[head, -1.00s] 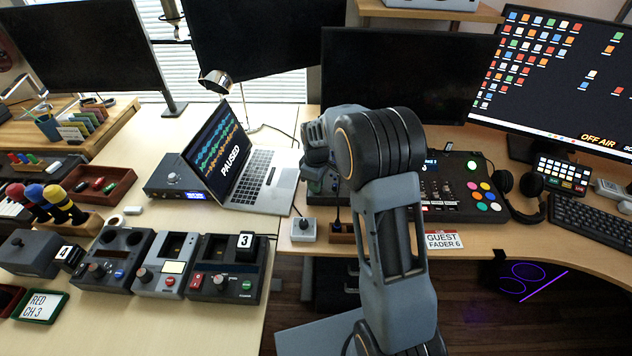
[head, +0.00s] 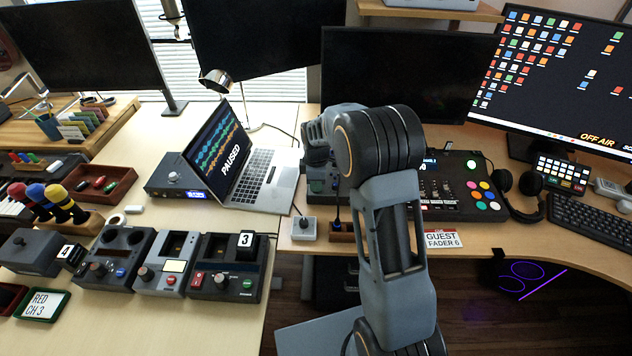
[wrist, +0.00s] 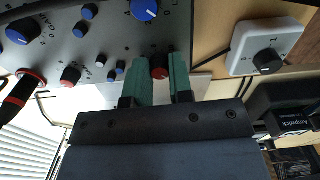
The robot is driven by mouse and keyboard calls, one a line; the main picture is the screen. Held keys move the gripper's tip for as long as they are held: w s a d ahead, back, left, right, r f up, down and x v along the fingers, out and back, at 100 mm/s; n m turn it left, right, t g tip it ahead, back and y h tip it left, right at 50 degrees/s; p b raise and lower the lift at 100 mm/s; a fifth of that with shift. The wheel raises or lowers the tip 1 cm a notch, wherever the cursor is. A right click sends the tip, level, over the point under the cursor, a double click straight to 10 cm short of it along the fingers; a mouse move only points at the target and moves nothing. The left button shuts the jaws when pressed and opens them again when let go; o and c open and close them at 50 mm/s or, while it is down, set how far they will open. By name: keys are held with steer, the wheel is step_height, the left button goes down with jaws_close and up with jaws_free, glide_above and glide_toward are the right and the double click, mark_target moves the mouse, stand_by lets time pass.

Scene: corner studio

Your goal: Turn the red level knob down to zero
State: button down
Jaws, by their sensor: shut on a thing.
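In the wrist view, a red knob (wrist: 160,66) sits on the dark grey panel (wrist: 115,38). The two green fingers of my gripper (wrist: 160,80) are closed on it, one on each side. No pointer mark or label on this knob can be read. A second red knob (wrist: 70,76) sits on the same panel to the left, apart from my gripper. In the head view my arm stands in front of the panel and hides the knob and my fingertips.
In the wrist view, blue knobs (wrist: 146,9) sit near the gripped one. A red-and-black plug (wrist: 20,92) stands out at the left. A white box with a black knob (wrist: 268,62) lies to the right. A laptop (head: 262,170) stands left of my arm in the head view.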

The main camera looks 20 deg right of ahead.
steer(key=c, duration=1)
jaws_free()
step_height(320, 180, up, 14)
steer(key=shift+f+p, duration=0.1)
steer(key=shift+p, duration=0.35)
